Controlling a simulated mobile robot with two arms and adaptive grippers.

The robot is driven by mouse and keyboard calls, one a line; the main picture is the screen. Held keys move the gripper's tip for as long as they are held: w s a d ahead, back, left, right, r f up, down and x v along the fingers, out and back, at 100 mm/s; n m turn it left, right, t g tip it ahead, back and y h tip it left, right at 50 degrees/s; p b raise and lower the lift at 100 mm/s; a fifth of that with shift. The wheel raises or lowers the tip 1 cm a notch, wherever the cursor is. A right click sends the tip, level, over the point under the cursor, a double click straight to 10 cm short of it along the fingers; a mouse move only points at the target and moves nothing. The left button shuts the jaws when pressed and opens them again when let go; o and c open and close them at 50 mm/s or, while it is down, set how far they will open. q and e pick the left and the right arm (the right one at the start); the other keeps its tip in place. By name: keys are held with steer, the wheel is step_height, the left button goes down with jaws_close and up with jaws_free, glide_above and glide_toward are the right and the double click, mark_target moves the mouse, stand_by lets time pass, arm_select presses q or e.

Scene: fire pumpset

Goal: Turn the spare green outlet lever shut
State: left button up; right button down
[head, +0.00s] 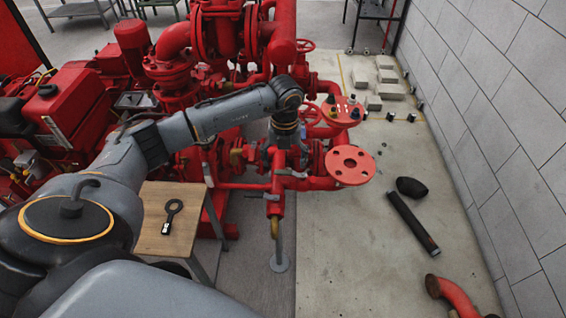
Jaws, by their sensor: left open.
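My left arm reaches in from the left over the red pump pipework (310,183). My left gripper (287,158) points down at the pipework, left of a round red flange (350,165). It is small in the picture, and I see nothing held in it. I cannot make out a green outlet lever; it may be hidden behind my wrist and gripper or be too small to tell. I cannot tell whether the gripper touches anything. My right gripper is not in view.
A wooden table (155,240) with a black ring-ended tool (172,215) stands at lower left. Behind the gripper is a red flange with small fittings (342,111). A black tube (412,222) and a red elbow pipe (455,295) lie on the floor.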

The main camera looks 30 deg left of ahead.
mark_target(290, 174)
arm_select(q)
step_height(290, 174, down, 2)
steer(key=shift+f, duration=0.3)
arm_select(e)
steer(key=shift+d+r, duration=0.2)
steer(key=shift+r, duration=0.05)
arm_select(q)
steer(key=c, duration=1.7)
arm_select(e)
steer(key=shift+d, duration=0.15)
